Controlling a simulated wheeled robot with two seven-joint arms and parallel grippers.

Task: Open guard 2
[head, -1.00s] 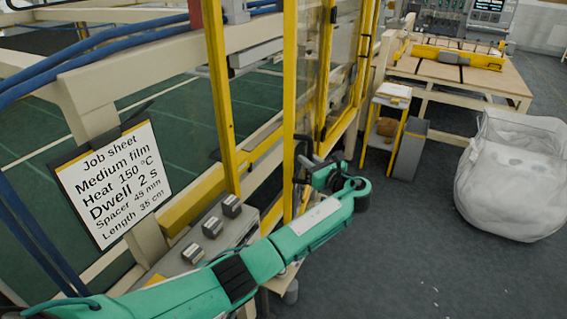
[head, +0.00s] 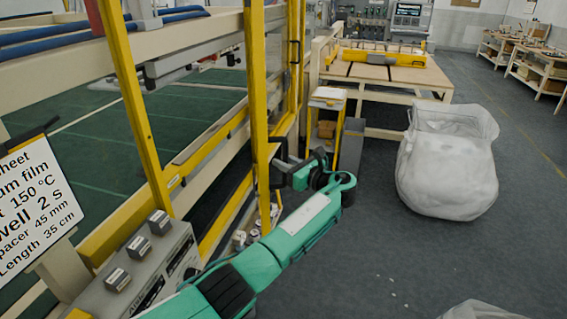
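The machine's guards are yellow frames with clear panels along its side. I cannot read a number on any of them. A yellow upright (head: 257,95) stands in the middle of the head view, with a dark bar handle (head: 271,168) on it at gripper height. Another yellow upright (head: 135,100) stands to the left, with an open gap between the two. My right gripper is not in view.
A grey control box (head: 140,265) with several switches is at lower left, below the job sheet (head: 35,205). A small stand (head: 327,98) and a wooden table (head: 385,75) are beyond my gripper. A white bag (head: 447,165) stands on the right. Grey floor is clear between.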

